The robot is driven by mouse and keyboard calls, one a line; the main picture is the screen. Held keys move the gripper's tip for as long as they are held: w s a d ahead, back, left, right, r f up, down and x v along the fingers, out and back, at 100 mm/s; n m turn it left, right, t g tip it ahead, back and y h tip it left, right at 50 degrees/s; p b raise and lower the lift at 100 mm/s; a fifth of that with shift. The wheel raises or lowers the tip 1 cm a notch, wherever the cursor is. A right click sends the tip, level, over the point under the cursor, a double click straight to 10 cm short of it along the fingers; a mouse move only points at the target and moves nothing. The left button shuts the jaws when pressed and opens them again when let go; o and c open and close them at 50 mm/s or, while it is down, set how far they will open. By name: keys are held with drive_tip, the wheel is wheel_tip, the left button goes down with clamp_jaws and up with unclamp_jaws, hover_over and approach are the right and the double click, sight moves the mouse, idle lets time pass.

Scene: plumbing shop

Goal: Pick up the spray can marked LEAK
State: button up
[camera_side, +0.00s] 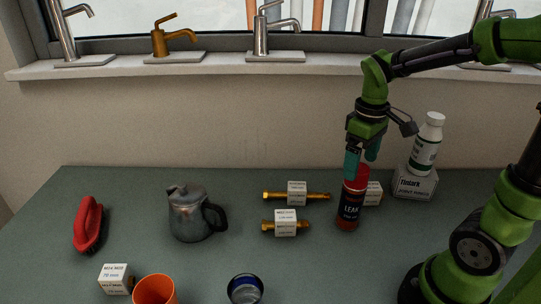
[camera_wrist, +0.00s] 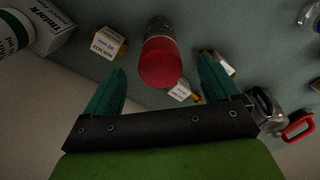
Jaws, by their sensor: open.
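The spray can marked LEAK (camera_side: 349,205) stands upright on the table, dark-bodied with a red cap and white lettering. In the wrist view its red cap (camera_wrist: 160,63) lies ahead of and between the two fingers. My gripper (camera_side: 362,162) is open, teal fingers pointing down, at the height of the can's cap. In the side view one finger overlaps the cap's edge. In the wrist view the open fingers (camera_wrist: 163,85) show a gap on each side of the cap, with no visible grip on it.
A white labelled block (camera_side: 373,194) sits close behind the can. Brass fittings with labelled blocks (camera_side: 297,193) lie to its left. A white bottle (camera_side: 427,143) stands on a box (camera_side: 415,183) at right. A metal jug (camera_side: 188,214), orange cup (camera_side: 155,290) and red-handled item (camera_side: 88,222) are farther left.

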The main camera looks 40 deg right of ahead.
sight(352, 198)
drive_tip(key=shift+w+f, duration=0.1)
drive_tip(key=shift+f, duration=2.8)
clamp_jaws()
drive_tip(key=shift+r, duration=0.1)
